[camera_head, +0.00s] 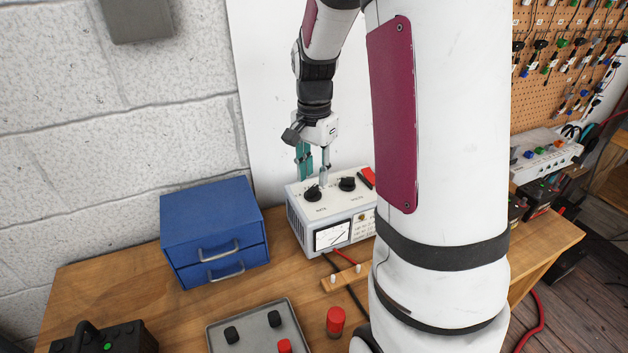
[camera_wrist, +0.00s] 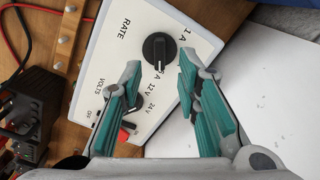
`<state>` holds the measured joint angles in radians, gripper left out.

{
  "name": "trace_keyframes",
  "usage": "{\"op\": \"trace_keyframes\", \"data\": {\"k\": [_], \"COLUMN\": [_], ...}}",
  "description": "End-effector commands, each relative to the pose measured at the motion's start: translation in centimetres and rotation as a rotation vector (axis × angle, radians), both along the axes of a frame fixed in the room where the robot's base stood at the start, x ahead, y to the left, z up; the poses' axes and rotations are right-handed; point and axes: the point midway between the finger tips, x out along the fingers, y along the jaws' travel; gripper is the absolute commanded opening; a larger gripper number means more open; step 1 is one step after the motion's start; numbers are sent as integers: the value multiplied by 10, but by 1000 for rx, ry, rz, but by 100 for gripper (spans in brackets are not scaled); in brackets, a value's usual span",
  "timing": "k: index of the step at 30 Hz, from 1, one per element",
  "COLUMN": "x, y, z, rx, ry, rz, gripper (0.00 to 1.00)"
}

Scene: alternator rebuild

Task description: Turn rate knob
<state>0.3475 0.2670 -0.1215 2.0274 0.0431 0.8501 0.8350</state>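The rate knob (camera_head: 313,193) is a round black knob with a pointer on the sloping top of a white charger box (camera_head: 293,218). In the wrist view the rate knob (camera_wrist: 158,48) sits beside the word RATE, its white pointer line toward the bottom of the picture. My gripper (camera_head: 314,177) is above the box, pointing down, close over the rate knob. In the wrist view my gripper (camera_wrist: 160,66) is open and empty, teal-padded fingers apart, with the knob just beyond the tips. The volts knob (camera_head: 347,184) is to the right, partly hidden by a finger in the wrist view.
A red switch (camera_head: 368,177) is at the box's right edge. A blue drawer cabinet (camera_head: 212,205) stands left of the box. A wooden strip (camera_head: 345,278), a red cylinder (camera_head: 335,320) and a grey tray (camera_head: 215,336) lie in front. A white panel (camera_head: 262,100) stands behind.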

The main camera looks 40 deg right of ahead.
Motion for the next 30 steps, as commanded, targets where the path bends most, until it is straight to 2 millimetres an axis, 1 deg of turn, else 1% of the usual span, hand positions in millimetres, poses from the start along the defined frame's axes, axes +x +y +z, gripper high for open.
{"op": "trace_keyframes", "data": {"k": [1, 6, 10, 17, 18, 20, 21, 22, 30], "x": [-1, 0, 0, 0, 0, 0, 0, 0, 0], "y": [0, 0, 0, 0, 0, 0, 0, 0, 0], "z": [-8, -25, -30, -30, -30, -30, -30, -30, -30], "rx": [1, 1, 1, 0, 0, 0, 0, 0, -1], "ry": [3, 1, 1, 0, 0, 0, 0, 0, 0], "rz": [-1, 0, 1, 1, 1, 1, 1, 1, 5], "gripper": [30, 30, 30, 30, 28, 14, 5, 0, 0]}}
